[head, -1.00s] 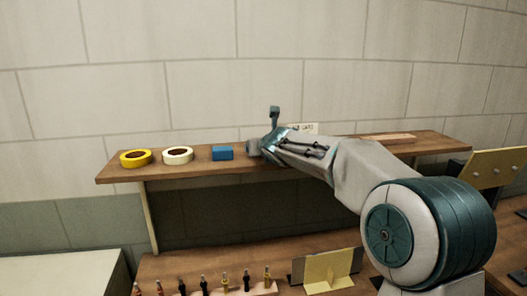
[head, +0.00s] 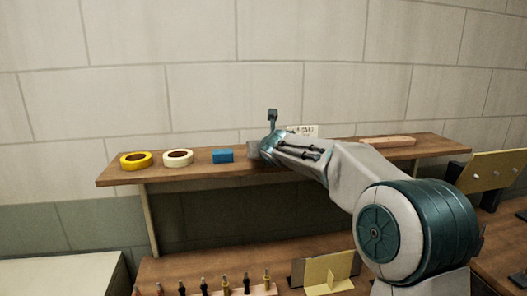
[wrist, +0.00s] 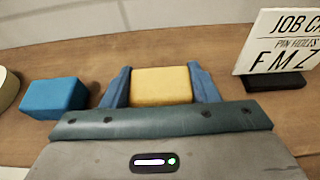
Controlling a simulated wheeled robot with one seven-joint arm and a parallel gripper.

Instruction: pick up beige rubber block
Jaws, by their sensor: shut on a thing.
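The beige rubber block (wrist: 161,86) shows in the wrist view as a yellowish-beige block on the wooden shelf, between the two blue fingers of my gripper (wrist: 160,88). The fingers are shut on it, one at each side. In the head view my arm hides the block, and my gripper is mostly hidden behind its own wrist at the shelf. I cannot tell whether the block still touches the shelf.
A blue block (wrist: 54,97) lies just left of my gripper. A job card (wrist: 278,42) on a dark base stands at the right. A white tape roll (head: 178,158) and a yellow tape roll (head: 136,161) lie farther left on the shelf (head: 200,174).

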